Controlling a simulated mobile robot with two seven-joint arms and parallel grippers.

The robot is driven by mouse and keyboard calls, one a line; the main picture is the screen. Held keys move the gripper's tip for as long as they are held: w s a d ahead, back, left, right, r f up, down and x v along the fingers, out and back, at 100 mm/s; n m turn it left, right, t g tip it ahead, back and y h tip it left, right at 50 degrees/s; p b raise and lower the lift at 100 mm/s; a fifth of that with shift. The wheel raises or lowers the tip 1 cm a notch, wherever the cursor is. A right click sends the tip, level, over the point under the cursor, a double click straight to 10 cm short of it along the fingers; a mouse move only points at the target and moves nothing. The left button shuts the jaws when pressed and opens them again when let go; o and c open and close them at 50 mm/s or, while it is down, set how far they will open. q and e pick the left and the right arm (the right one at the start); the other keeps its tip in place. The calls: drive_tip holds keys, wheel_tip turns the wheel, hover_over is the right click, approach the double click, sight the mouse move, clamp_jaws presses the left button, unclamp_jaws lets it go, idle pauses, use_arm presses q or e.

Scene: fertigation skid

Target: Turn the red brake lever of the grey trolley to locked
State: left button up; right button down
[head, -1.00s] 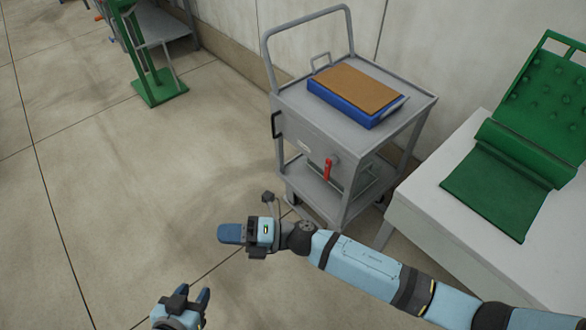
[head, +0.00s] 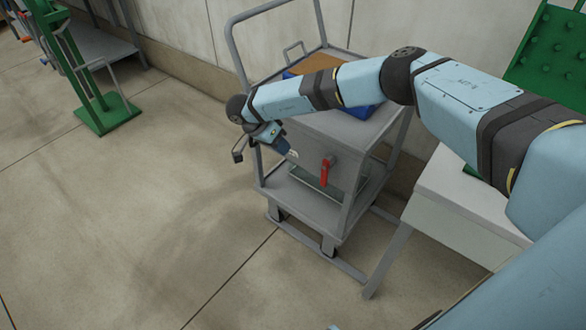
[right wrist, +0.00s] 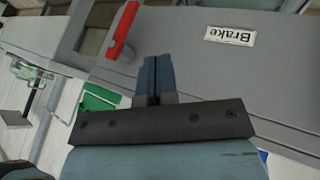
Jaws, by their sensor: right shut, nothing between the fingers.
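The grey trolley (head: 305,201) stands against the wall. Its red brake lever (head: 326,171) hangs downward from a grey pivot on the front panel. In the right wrist view the picture is upside down, and the lever (right wrist: 122,30) and the white "Brake" label (right wrist: 230,36) both show on the panel. My right gripper (head: 286,149) is in front of the panel, left of the lever and apart from it. In the right wrist view its blue fingers (right wrist: 155,74) are together and empty. My left gripper is out of view.
A blue box with a brown top (head: 357,109) lies on the trolley, partly hidden by my right arm. A white table (head: 462,194) stands close on the right. A green stand (head: 106,113) is at the far left. Open floor lies left of the trolley.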

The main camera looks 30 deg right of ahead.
sight(328, 170)
drive_tip(key=s+d+f, duration=0.6)
drive_tip(key=f, duration=0.1)
drive_tip(key=shift+s+d+f+b, duration=0.35)
drive_tip(key=shift+f, duration=0.05)
drive_tip(key=shift+s, duration=0.1)
